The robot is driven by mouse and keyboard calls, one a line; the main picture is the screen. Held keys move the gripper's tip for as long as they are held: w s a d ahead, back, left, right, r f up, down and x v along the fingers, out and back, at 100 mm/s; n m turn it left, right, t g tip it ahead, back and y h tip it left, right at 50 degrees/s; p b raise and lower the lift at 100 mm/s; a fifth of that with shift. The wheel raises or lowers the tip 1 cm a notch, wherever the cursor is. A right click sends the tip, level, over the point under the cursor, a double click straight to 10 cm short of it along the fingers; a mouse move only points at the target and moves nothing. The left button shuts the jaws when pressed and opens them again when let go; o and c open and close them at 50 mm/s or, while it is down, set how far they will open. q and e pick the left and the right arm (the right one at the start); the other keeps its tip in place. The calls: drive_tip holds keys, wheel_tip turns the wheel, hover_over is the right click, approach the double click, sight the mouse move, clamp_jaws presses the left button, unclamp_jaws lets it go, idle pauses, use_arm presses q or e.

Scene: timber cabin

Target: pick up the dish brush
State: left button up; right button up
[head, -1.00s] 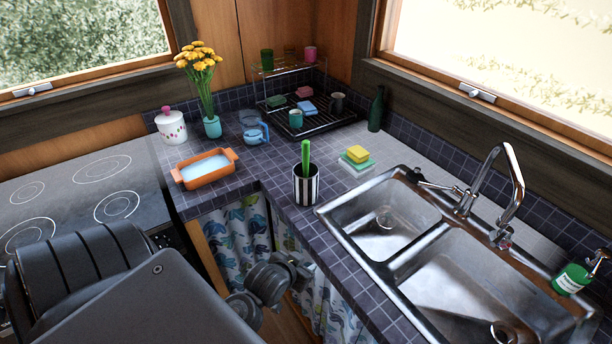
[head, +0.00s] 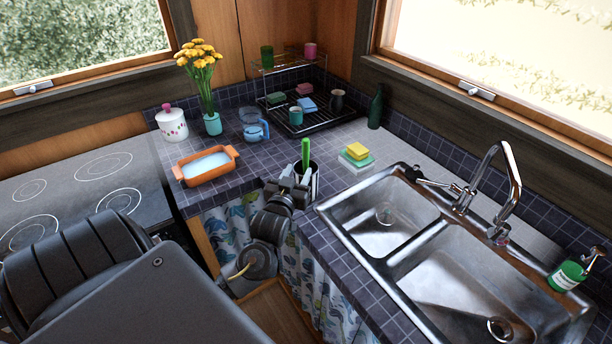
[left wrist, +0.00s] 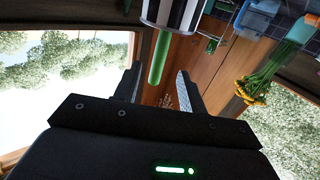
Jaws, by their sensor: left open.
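The dish brush (head: 305,155) shows as a green handle standing up out of a black-and-white striped cup (head: 315,184) on the tiled counter; its head is hidden in the cup. My left gripper (head: 291,184) is in front of the cup and covers much of it. In the left wrist view the picture is turned over: the striped cup (left wrist: 172,12) is at the top and the brush handle (left wrist: 159,58) points down between the two open fingers (left wrist: 158,82). I see a gap on both sides of the handle. My right gripper is not in view.
The steel sink (head: 400,205) lies right of the cup. Yellow and green sponges (head: 357,153) lie behind it. An orange dish (head: 205,177) and a blue measuring jug (head: 254,128) are to the left. A drying rack (head: 318,122) stands at the back.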

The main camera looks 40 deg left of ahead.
sight(305, 157)
use_arm(q)
drive_tip(key=x, duration=0.3)
drive_tip(key=shift+w+p, duration=0.15)
drive_tip(key=shift+p, duration=0.15)
drive_tip(key=p+x, duration=0.2)
drive_tip(key=x, duration=0.1)
drive_tip(key=p+x, duration=0.1)
drive_tip(key=shift+w+a+r, duration=0.2)
drive_tip(key=shift+r, duration=0.1)
drive_tip(key=shift+w+a+f, duration=0.15)
drive_tip(key=shift+w, duration=0.25)
drive_tip(key=shift+s, duration=0.1)
drive_tip(key=shift+c, duration=1)
drive_tip(key=c, duration=0.5)
clamp_jaws()
